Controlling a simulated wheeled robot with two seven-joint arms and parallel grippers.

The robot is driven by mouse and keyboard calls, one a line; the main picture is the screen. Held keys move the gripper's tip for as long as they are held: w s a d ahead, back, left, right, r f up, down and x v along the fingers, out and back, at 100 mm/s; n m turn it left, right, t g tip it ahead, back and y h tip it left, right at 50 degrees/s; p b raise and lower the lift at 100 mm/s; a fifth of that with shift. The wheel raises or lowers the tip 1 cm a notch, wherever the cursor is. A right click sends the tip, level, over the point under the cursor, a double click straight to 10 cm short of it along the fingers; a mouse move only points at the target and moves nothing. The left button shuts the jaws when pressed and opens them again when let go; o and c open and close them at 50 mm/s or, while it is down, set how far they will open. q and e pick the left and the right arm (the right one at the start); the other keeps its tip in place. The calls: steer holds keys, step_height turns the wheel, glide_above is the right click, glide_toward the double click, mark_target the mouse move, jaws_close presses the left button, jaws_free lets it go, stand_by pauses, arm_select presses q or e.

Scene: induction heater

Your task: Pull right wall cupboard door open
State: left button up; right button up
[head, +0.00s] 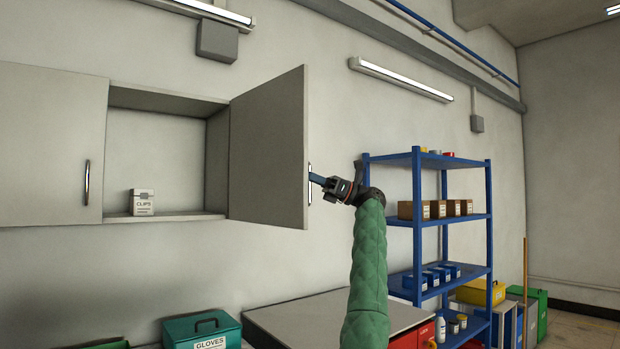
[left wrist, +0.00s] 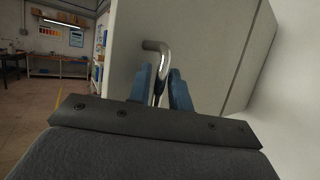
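The right wall cupboard door (head: 268,148) stands wide open, swung out from the cupboard about its right side. Its metal bar handle (head: 309,183) is near the door's free edge. My left gripper (head: 318,180) is at this handle, its arm rising from below in a green sleeve. In the left wrist view the blue fingers (left wrist: 164,88) are on both sides of the handle (left wrist: 157,50), closed on it. The door's face (left wrist: 205,50) fills the middle of that view. My right gripper is in neither view.
The left cupboard door (head: 45,145) is shut. A white clips box (head: 142,202) stands inside the open cupboard. A blue shelf rack (head: 418,230) stands right of my arm. Below are a worktop (head: 310,318) and a teal gloves box (head: 200,330).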

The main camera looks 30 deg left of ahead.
arm_select(q)
steer(key=shift+o, duration=0.9)
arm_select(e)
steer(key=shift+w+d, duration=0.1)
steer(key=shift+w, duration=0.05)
